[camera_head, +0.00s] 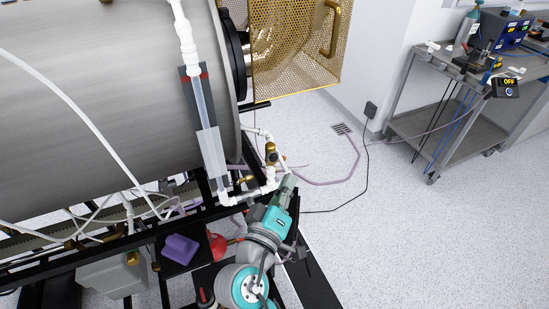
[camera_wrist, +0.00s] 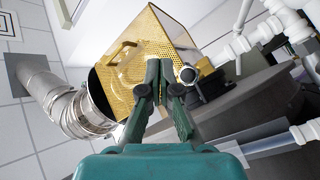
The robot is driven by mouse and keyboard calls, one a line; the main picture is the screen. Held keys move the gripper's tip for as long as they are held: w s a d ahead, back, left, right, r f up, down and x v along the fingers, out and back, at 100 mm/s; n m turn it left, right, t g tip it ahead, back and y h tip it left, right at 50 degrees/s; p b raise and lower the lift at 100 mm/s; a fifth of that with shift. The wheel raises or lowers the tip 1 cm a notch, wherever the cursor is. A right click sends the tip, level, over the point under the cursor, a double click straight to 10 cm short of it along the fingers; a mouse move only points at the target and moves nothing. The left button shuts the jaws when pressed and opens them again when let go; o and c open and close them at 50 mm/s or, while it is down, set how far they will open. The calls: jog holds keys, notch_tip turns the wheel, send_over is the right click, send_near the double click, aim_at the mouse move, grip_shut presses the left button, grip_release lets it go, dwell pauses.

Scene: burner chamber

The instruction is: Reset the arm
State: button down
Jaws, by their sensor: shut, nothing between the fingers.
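My gripper (camera_wrist: 162,66) is shut and empty in the wrist view, its two dark green fingers meeting at the tips. Behind it in that view are a gold perforated guard (camera_wrist: 180,35) and the dark end of the chamber. In the head view my arm, grey and teal, reaches up from the bottom centre. My gripper (camera_head: 290,180) is at its upper end there, close to the white pipe at the frame's corner; its fingers are too small to read. I cannot tell whether it touches the pipe.
The large steel chamber (camera_head: 90,90) fills the upper left, with a sight tube (camera_head: 205,115) and white pipes. The gold guard (camera_head: 290,45) stands at its end. A cart (camera_head: 430,125) with devices stands at right. The speckled floor (camera_head: 400,230) between is clear except for hoses and cables.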

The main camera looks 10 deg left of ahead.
jog(key=shift+s+d, duration=0.25)
jog(key=shift+s, duration=0.1)
dwell(0.3)
jog(key=s+d+f+n+g+y, duration=0.1)
jog(key=s+d+f+g+y, duration=0.15)
jog(key=s+d+f, duration=0.6)
jog(key=s+d+f+n+g+y, duration=0.1)
jog(key=s+d+f+y, duration=0.35)
jog(key=f, duration=0.65)
jog(key=s+d+r+m+h, duration=0.1)
jog(key=s+d+m, duration=0.3)
jog(key=s, duration=0.8)
jog(key=s+d+r+m+h, duration=0.2)
jog(key=s+d+m, duration=0.3)
jog(key=s, duration=0.7)
jog(key=shift+s+d+r, duration=0.35)
jog(key=shift+d+r, duration=0.15)
jog(key=shift+r, duration=0.4)
